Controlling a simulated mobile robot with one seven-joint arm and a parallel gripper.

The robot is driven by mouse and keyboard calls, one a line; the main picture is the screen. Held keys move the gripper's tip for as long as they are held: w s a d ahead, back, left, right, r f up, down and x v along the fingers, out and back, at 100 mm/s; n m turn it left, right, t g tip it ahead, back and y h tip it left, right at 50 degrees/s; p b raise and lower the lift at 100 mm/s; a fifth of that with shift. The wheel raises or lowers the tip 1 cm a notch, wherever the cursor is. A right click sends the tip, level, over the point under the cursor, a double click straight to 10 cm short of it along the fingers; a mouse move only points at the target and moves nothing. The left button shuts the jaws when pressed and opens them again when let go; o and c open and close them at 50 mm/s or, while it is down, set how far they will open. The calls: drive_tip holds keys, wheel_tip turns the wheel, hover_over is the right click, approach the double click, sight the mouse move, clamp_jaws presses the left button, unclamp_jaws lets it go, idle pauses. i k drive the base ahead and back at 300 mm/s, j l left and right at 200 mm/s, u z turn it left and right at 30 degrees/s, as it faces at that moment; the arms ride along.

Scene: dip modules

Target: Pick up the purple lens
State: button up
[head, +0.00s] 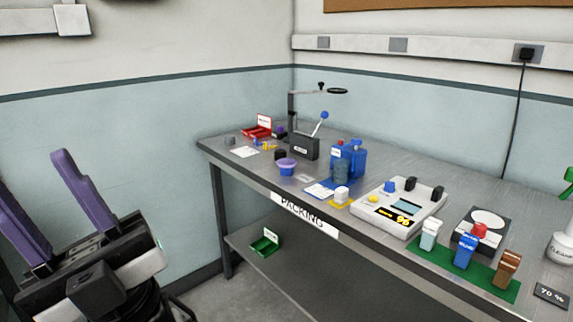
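My gripper (31,178), with two purple fingers, is at the left of the head view. Its fingers point up, are spread wide with nothing between them, and are well away from the table. A small purple piece (280,129) sits on a dark item behind the red box on the table. A purple bowl-shaped item (287,168) stands near the table's front edge. Both are small, and I cannot tell for sure which is the purple lens. My gripper is apart from both.
A green bin (264,246) is on the lower shelf. Floor shows between my gripper and the table.

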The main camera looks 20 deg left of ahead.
sight(283, 163)
drive_tip(key=i+u, duration=0.3)
drive_tip(key=i, duration=0.25)
drive_tip(key=i+l+u, duration=0.1)
drive_tip(key=i+u, duration=0.25)
drive_tip(key=i, duration=0.2)
drive_tip(key=i+l+u, duration=0.3)
drive_tip(key=i, duration=0.2)
